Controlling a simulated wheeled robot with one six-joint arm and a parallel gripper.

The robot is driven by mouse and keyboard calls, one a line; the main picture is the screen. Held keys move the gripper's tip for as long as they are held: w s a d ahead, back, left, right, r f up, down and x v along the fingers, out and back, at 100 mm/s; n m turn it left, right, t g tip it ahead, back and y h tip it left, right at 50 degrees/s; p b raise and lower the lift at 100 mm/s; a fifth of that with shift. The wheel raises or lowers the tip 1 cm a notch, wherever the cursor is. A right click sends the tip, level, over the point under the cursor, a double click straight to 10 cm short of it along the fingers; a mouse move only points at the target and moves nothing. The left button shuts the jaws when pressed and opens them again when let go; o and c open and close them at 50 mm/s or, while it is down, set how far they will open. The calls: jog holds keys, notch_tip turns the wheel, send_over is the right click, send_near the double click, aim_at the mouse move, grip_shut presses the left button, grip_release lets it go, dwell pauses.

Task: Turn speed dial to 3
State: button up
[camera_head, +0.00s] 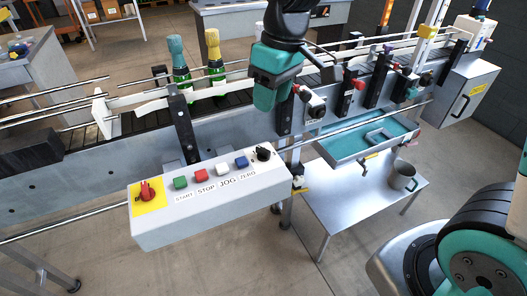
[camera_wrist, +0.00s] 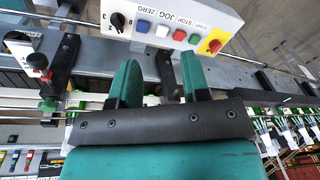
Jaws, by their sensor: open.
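The speed dial (camera_head: 263,154) is a black knob at the right end of the grey control box (camera_head: 206,217). In the wrist view the dial (camera_wrist: 118,20) is at the top, with numerals beside it; its exact setting is too small to tell. My gripper (camera_head: 265,108) is above and behind the box, over the conveyor rail, and apart from the dial. In the wrist view my gripper (camera_wrist: 158,78) has its two green fingers spread with nothing between them.
The box also carries a red switch on yellow (camera_head: 147,192) and green, red, white and blue buttons. Two foil-topped bottles (camera_head: 215,66) stand on the conveyor left of my gripper.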

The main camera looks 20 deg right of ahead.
jog(key=h, duration=0.2)
send_over(263, 149)
notch_tip(263, 149, down, 8)
jog(key=f, duration=0.1)
notch_tip(263, 149, down, 17)
jog(key=shift+s+r+p, duration=0.1)
jog(key=shift+p, duration=1)
grip_shut()
